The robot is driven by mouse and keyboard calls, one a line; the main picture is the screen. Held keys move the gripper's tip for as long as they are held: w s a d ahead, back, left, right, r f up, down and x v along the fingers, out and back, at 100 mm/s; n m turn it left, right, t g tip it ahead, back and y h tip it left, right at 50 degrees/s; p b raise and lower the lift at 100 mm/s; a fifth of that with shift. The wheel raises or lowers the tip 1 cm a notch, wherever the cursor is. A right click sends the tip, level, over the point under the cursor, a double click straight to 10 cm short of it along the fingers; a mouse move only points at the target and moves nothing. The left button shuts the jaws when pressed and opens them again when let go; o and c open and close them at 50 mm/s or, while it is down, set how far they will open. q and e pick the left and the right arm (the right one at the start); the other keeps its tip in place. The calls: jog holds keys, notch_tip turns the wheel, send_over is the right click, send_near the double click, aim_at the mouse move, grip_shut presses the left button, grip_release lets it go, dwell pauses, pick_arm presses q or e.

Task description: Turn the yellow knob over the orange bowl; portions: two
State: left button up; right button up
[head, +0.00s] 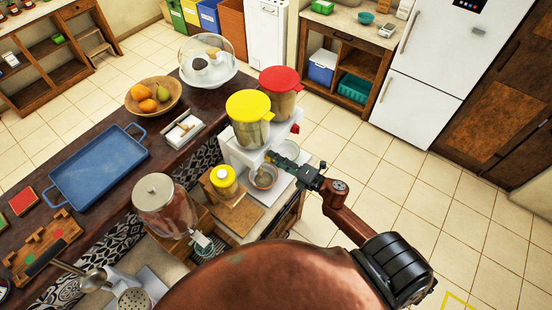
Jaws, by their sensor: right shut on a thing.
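A cereal dispenser with a yellow lid (248,106) stands on a white stand (236,152) on the counter, beside one with a red lid (279,79). My right gripper (275,158) reaches in from the right and is shut at the front of the yellow-lidded dispenser, where its knob sits. The yellow knob itself is hidden by the fingers. A small bowl (264,177) with an orange-brown inside stands just below the gripper, under the dispenser. I cannot make out its contents. My left gripper is not in view.
A yellow-lidded jar (223,178) and a wooden board (239,215) are left of the bowl. A larger dispenser (165,207) stands nearer left. A blue tray (98,168) and fruit bowl (174,86) are on the dark counter. Open floor lies to the right.

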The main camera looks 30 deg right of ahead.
dwell(0.4)
jog(key=o, duration=1.1)
jog(key=shift+s, duration=0.1)
jog(key=v, duration=1.2)
jog(key=shift+r, duration=0.1)
